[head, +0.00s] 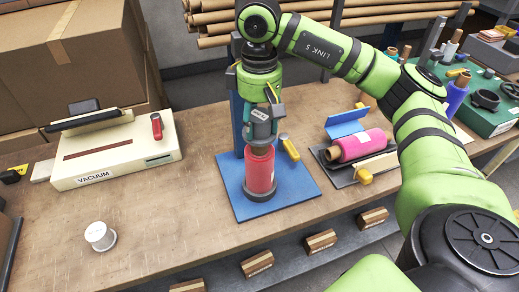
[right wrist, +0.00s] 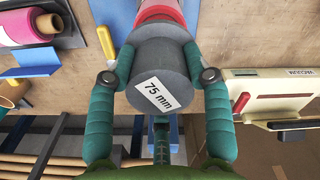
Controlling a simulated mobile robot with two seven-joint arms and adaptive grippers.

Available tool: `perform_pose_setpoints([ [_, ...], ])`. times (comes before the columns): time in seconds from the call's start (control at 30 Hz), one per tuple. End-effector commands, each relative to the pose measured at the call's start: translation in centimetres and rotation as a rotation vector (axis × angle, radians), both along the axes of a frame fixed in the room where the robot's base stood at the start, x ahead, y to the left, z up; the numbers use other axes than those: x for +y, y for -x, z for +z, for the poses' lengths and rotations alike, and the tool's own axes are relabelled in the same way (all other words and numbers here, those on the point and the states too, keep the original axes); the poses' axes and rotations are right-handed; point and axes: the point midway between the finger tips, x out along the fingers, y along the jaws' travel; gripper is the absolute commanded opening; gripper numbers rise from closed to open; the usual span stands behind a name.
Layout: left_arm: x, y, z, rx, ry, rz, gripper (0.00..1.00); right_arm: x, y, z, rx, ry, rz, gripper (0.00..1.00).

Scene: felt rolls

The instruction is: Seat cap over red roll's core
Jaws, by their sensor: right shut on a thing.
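The red roll (head: 260,175) stands upright in a dark ring on a blue base plate (head: 230,180) with a blue upright behind it. My right gripper (head: 262,122) points down above the roll, shut on the grey cap (head: 261,130). In the right wrist view the teal fingers (right wrist: 160,62) hold the cap (right wrist: 155,65), labelled "75 mm", from both sides, with the red roll (right wrist: 160,10) beyond it. The cap is in line with the core; I cannot tell whether they touch. My left gripper is not in view.
A white cap-like piece (head: 100,236) lies on the open table at front left. The vacuum sealer (head: 120,155) is at left. A yellow-handled tool (head: 289,148) is beside the roll. A pink roll (head: 358,146) lies on a dark tray at right.

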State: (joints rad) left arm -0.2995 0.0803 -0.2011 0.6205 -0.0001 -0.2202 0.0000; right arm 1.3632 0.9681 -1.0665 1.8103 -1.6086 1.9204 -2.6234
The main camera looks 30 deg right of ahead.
Motion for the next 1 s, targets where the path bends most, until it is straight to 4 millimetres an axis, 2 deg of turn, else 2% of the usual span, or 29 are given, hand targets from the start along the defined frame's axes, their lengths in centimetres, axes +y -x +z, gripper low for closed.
perform_pose_setpoints([
  [1.0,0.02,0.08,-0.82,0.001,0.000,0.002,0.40,-0.01,0.00,-0.92,0.000,0.000,0.000,0.09],
])
